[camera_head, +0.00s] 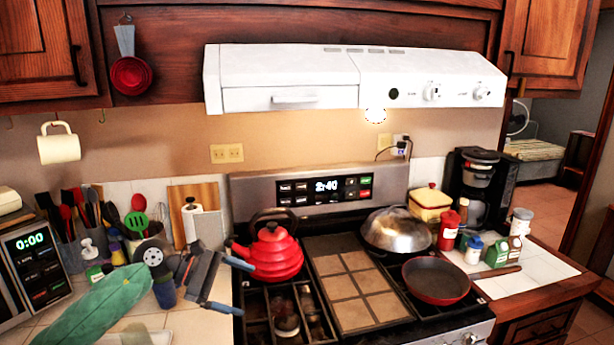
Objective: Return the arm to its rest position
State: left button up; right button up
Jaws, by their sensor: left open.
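My left gripper (246,288) is in the lower left of the head view, over the counter beside the stove's left edge. Its two blue-tipped fingers are spread apart and point right, towards the stove. Nothing shows between them. The red kettle (272,254) on the back left of the stove is just beyond the upper finger; I cannot tell whether they touch. My right gripper is not in view.
The stove (318,224) also carries a domed metal lid (397,230) and a red-rimmed pan (436,281). Utensils crowd the left counter near a green, elongated item (92,310). Bottles and a coffee maker (481,185) stand right. The white range hood (290,75) hangs above.

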pick_arm(q)
jog(key=s+d+r+n+t+h, duration=0.35)
jog(key=d+n+t+h, duration=0.3)
jog(key=n, duration=0.55)
jog(key=s+a+f+m+t+y, duration=0.2)
jog(key=a+f+m+y, duration=0.4)
jog(key=m, duration=0.6)
jog(key=s+a+f+m+t+y, duration=0.3)
jog(key=f+m+y, duration=0.4)
jog(key=m, duration=0.5)
jog(key=s+a+f+m+t+y, duration=0.2)
jog(key=a+f+m+y, duration=0.4)
jog(key=m, duration=0.6)
jog(key=s+d+f+n+g, duration=0.2)
jog(key=s+f+n+g, duration=0.2)
jog(key=s+f+g, duration=0.55)
jog(key=s+d+f+n+g, duration=0.15)
jog(key=s+f+n, duration=0.35)
jog(key=s, duration=1)
notch_tip(320, 180, down, 23)
jog(key=w+d+g, duration=0.1)
jog(key=w, duration=0.2)
jog(key=s+f, duration=0.4)
jog(key=f, duration=0.8)
jog(key=s+f+m+g, duration=0.1)
jog(key=s+f, duration=0.3)
jog(key=f, duration=0.7)
jog(key=shift+d+f, duration=0.35)
jog(key=shift+d, duration=0.05)
